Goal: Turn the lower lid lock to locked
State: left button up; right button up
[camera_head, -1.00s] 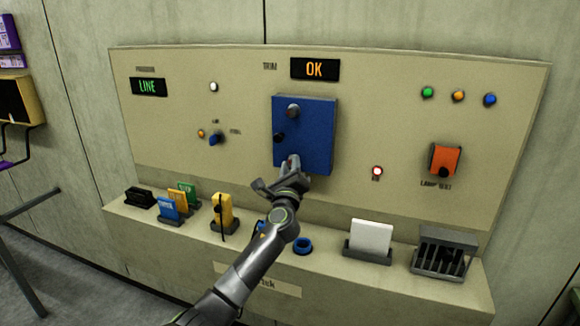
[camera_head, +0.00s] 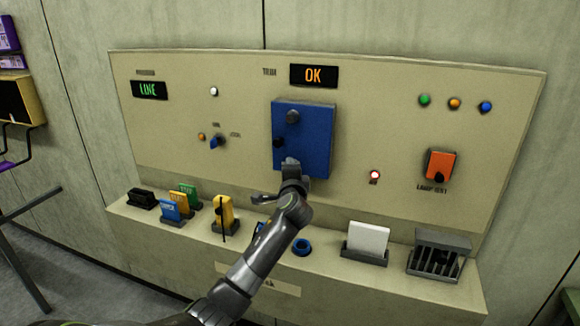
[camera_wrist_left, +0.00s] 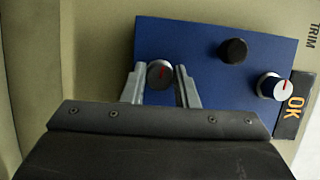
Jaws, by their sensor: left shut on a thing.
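The blue lid (camera_head: 318,130) is fixed on the beige panel and also fills the middle of the left wrist view (camera_wrist_left: 190,40). The lower lid lock (camera_wrist_left: 160,72) is a round grey-rimmed knob with a red mark on its face. My left gripper (camera_wrist_left: 160,88) is shut on this knob, one finger on each side; in the head view the gripper (camera_head: 291,164) covers it. The upper lid lock (camera_head: 292,116) is a similar knob, clear of the gripper; its red mark shows in the wrist view (camera_wrist_left: 272,86). My right gripper is not in view.
A black knob (camera_head: 279,142) sits at the lid's left edge, between the two locks. Above the lid a display (camera_head: 314,75) reads OK.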

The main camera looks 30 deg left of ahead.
pick_arm(q)
jog(key=shift+n+g+p, duration=0.3)
jog(key=shift+n+p, duration=0.2)
jog(key=shift+n, duration=0.4)
jog(key=shift+h, duration=0.3)
jog(key=o, duration=1)
jog(key=b+v, duration=0.3)
jog(key=v, duration=1.4)
jog(key=shift+s, duration=0.2)
